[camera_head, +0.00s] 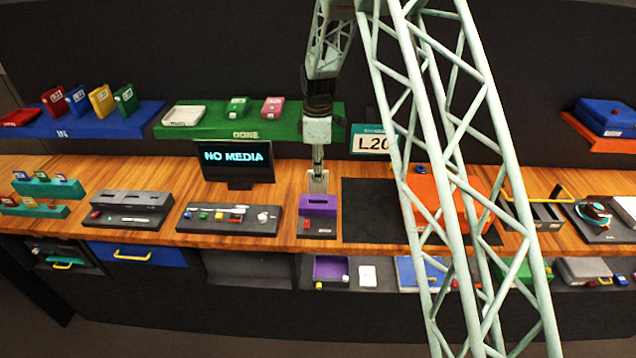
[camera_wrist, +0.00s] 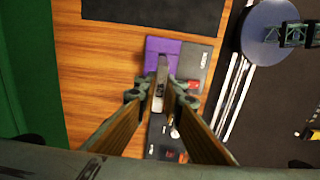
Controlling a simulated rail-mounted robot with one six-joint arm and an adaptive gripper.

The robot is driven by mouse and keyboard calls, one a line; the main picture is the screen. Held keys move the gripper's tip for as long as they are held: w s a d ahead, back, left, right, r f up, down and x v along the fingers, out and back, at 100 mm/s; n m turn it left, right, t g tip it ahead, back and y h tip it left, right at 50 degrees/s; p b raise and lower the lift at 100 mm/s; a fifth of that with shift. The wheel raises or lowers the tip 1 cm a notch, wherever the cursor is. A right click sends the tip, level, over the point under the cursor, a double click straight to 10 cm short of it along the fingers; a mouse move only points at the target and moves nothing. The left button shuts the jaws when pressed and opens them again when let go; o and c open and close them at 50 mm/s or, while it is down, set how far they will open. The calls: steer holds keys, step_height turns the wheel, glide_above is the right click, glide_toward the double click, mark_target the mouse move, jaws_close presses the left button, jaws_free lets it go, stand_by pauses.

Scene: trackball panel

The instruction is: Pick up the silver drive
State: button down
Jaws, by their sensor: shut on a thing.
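My gripper (camera_head: 318,168) is shut on the silver drive (camera_head: 318,184), a thin grey upright piece. In the wrist view the drive (camera_wrist: 161,72) stands edge-on between the fingertips of my gripper (camera_wrist: 159,92). The drive is at the back edge of the purple-topped dock (camera_head: 318,206), which has a dark slot and a red button on its base. The dock (camera_wrist: 160,46) also shows behind the drive in the wrist view. I cannot tell whether the drive touches the dock or the wood counter.
A monitor (camera_head: 235,162) reading "NO MEDIA" stands left of my gripper. A green DONE shelf (camera_head: 222,122) is behind. A grey control panel (camera_head: 228,219) is left of the dock, and a black mat (camera_head: 370,210) lies right of it.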

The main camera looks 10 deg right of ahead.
steer(key=shift+r, duration=0.6)
steer(key=shift+r, duration=0.15)
